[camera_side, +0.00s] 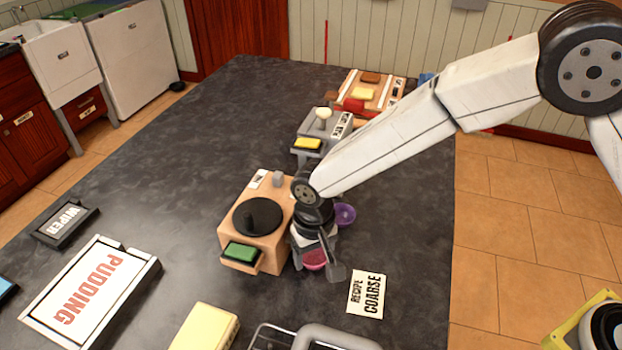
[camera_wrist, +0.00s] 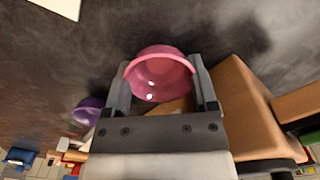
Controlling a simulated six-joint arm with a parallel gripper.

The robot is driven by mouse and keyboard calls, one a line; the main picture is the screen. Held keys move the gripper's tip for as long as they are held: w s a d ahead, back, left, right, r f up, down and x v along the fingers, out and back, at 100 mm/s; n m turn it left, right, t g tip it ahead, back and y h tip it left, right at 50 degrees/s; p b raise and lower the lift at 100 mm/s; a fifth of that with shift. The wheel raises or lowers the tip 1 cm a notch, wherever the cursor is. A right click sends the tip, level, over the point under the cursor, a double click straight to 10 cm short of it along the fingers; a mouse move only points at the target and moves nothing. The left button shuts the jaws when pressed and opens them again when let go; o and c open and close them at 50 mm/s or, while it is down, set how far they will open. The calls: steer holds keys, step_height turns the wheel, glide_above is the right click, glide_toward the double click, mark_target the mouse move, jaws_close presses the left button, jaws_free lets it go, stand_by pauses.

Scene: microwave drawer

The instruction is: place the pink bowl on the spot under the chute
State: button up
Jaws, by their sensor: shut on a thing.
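The pink bowl (camera_side: 315,260) is beside the right side of a tan machine in the side view, partly hidden by my gripper. My gripper (camera_side: 318,268) reaches down over it, shut on it. In the wrist view the pink bowl (camera_wrist: 160,72) sits between the two fingers of my gripper (camera_wrist: 160,66), its hollow facing the camera. I cannot tell whether its base touches the table. The tan machine (camera_side: 225,226) has a black round top and a green drawer. I cannot make out a chute or the spot under it.
A purple bowl (camera_side: 345,214) stands behind my gripper. A recipe card (camera_side: 367,294) reading COARSE lies in front on the right. A grey machine (camera_side: 308,154) with a yellow piece stands farther back. A PUDDING board (camera_side: 88,295) lies at left. Dark table is clear at back left.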

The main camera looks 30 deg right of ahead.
mark_target(315, 260)
steer(key=shift+f, duration=0.15)
steer(key=o, duration=1.2)
steer(key=shift+c, duration=0.2)
step_height(315, 260, up, 12)
steer(key=shift+r, duration=0.2)
steer(key=shift+d, duration=0.1)
steer(key=s+d+f+t, duration=0.1)
steer(key=s+d, duration=0.1)
steer(key=d, duration=1.4)
steer(key=s+d+f+t, duration=0.1)
steer(key=s+d+f, duration=0.1)
steer(key=s+d, duration=0.7)
steer(key=shift+d+f+t, duration=0.3)
steer(key=shift+d+f, duration=0.1)
steer(key=shift+d, duration=1.15)
